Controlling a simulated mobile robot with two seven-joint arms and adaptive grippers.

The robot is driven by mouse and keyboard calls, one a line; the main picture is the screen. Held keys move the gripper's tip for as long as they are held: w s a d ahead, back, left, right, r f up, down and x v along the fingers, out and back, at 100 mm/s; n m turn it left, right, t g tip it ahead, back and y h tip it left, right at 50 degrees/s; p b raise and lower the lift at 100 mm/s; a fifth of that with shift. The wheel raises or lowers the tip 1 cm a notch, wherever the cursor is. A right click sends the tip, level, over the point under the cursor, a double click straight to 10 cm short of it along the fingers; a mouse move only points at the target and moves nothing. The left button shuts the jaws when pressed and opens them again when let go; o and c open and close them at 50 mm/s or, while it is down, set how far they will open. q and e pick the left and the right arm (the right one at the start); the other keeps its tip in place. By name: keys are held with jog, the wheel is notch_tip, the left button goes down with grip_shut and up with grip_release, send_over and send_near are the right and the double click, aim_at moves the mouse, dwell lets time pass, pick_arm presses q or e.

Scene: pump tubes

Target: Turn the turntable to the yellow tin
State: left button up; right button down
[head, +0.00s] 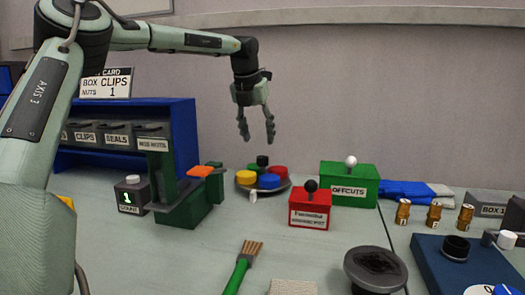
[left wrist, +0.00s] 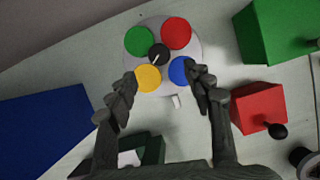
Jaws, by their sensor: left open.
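The turntable (head: 284,185) is a round grey disc at the back of the bench, with a black centre knob (head: 262,161) bearing a white pointer line. It carries a yellow tin (head: 246,177), a blue tin (head: 269,181), a red tin (head: 279,172) and a green tin. The left wrist view shows the green tin (left wrist: 139,41) at upper left, the red tin (left wrist: 176,33) at upper right, the yellow tin (left wrist: 147,78) and blue tin (left wrist: 181,70) nearer. The knob's line slants toward the yellow tin. My left gripper (head: 257,140) is open and empty above the turntable, pointing down.
A small white piece (left wrist: 176,101) lies before the turntable. A green box (head: 350,187) labelled offcuts and a red box (head: 309,210) with knobs stand to its right. A green and dark press (head: 180,200) stands left, before the blue bin rack (head: 180,120). A green-handled brush (head: 240,270) lies in front.

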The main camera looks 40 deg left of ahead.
aim_at(262, 157)
pick_arm(q)
jog(key=x, duration=0.6)
jog(key=shift+w+a+f+p, duration=0.15)
jog(key=shift+w+f+p, duration=0.1)
jog(key=shift+p, duration=0.1)
jog(key=shift+w+a+f, duration=0.1)
jog(key=shift+w+f, duration=0.1)
jog(key=shift+f, duration=0.3)
pick_arm(e)
jog(key=shift+s+f, duration=0.25)
jog(key=shift+f, duration=0.35)
jog(key=shift+s+f, duration=0.2)
jog(key=shift+f, duration=0.35)
pick_arm(q)
jog(key=shift+c, duration=1.1)
grip_shut()
pick_arm(e)
jog(key=shift+a+r, duration=0.1)
jog(key=shift+r, duration=0.05)
